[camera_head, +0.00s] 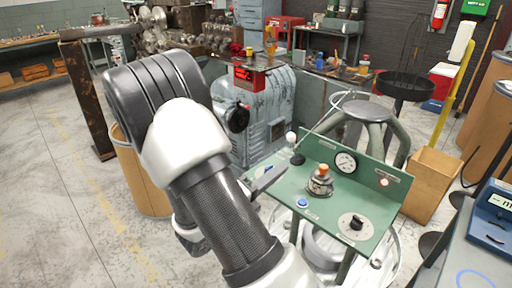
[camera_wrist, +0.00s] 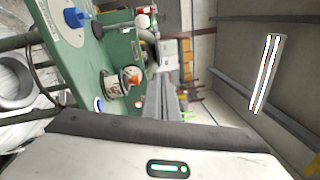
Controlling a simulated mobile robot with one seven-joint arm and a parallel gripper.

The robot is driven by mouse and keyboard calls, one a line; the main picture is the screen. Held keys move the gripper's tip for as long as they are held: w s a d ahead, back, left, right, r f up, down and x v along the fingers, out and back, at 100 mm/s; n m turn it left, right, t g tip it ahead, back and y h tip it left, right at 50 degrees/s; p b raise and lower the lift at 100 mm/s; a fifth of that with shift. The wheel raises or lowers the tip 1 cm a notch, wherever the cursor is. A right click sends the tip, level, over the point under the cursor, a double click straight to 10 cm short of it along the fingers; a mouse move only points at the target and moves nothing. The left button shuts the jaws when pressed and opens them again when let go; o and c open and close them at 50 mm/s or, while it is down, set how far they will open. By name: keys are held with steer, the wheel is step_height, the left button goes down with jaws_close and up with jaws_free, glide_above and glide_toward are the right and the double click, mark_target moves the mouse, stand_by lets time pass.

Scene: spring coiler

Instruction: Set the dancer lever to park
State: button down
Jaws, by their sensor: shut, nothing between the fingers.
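A short lever with a white ball knob (camera_head: 291,137) stands on a black base (camera_head: 298,159) at the far left corner of the green control panel (camera_head: 322,215) in the head view. It looks like the dancer lever, but I cannot read its label or a park mark.
The panel also carries an orange-capped knob (camera_head: 320,181), a gauge (camera_head: 346,161), a blue button (camera_head: 302,203), a rotary dial (camera_head: 355,222) and a small lamp (camera_head: 384,182). A grey-green machine (camera_head: 268,118) stands behind my arm. A cardboard box (camera_head: 430,183) is at right.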

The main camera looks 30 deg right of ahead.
mark_target(288, 140)
steer(key=w+a+f+n+t+y, duration=0.1)
steer(key=w+a+f+n+t, duration=0.2)
steer(key=n, duration=0.4)
steer(key=shift+w+f+t+b, duration=0.45)
steer(key=shift+w+f+t, duration=0.15)
steer(key=shift+f+t, duration=0.5)
steer(key=shift+r, duration=0.15)
steer(key=b+x, duration=0.2)
steer(key=x, duration=1.2)
steer(key=shift+r, duration=0.1)
